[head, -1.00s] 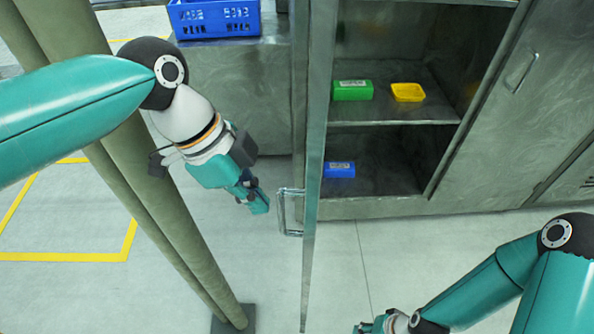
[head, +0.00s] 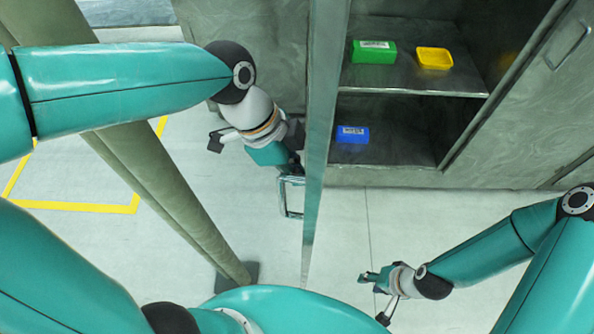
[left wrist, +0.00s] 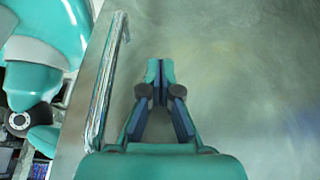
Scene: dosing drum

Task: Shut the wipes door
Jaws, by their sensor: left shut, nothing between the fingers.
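The open cabinet door (head: 325,120) shows nearly edge-on in the head view, standing out from the cabinet front. Its metal bar handle (head: 283,198) is on its left face and also shows upright in the left wrist view (left wrist: 105,85). My left gripper (head: 297,170) is beside that face, close to the top of the handle; its fingertips are partly hidden. In the left wrist view the left gripper (left wrist: 160,68) is shut and empty, in front of the grey-green door face, right of the handle. My right gripper (head: 366,277) is low over the floor, right of the door; its jaws are unclear.
The cabinet's upper shelf (head: 400,80) holds a green box (head: 374,52) and a yellow tray (head: 434,58). A blue box (head: 352,135) sits in the lower compartment. A thick slanted post (head: 165,185) stands left of the door. Floor between post and door is clear.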

